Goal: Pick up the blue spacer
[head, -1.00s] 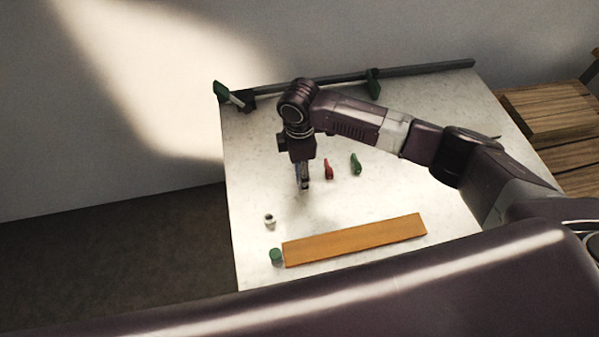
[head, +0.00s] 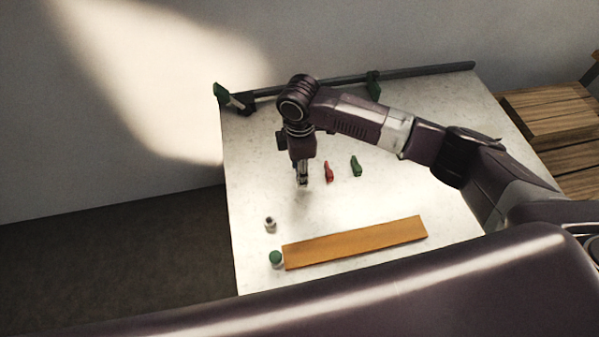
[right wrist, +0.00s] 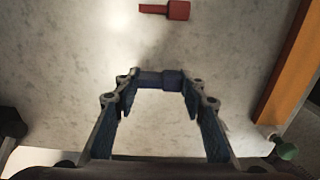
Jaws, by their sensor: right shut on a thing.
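The blue spacer (right wrist: 160,80) lies crosswise between the two fingertips of my right gripper (right wrist: 158,88) in the right wrist view. The fingers are shut on it, one at each end. In the head view my right gripper (head: 302,182) points down over the white tabletop, left of the red piece, and the spacer is hidden or too small to make out. I cannot tell whether the spacer touches the table. My left gripper is not in view.
A red piece (head: 328,172) and a green piece (head: 356,166) lie right of the gripper. A grey rail (head: 420,70) runs along the back. The table's right side is clear.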

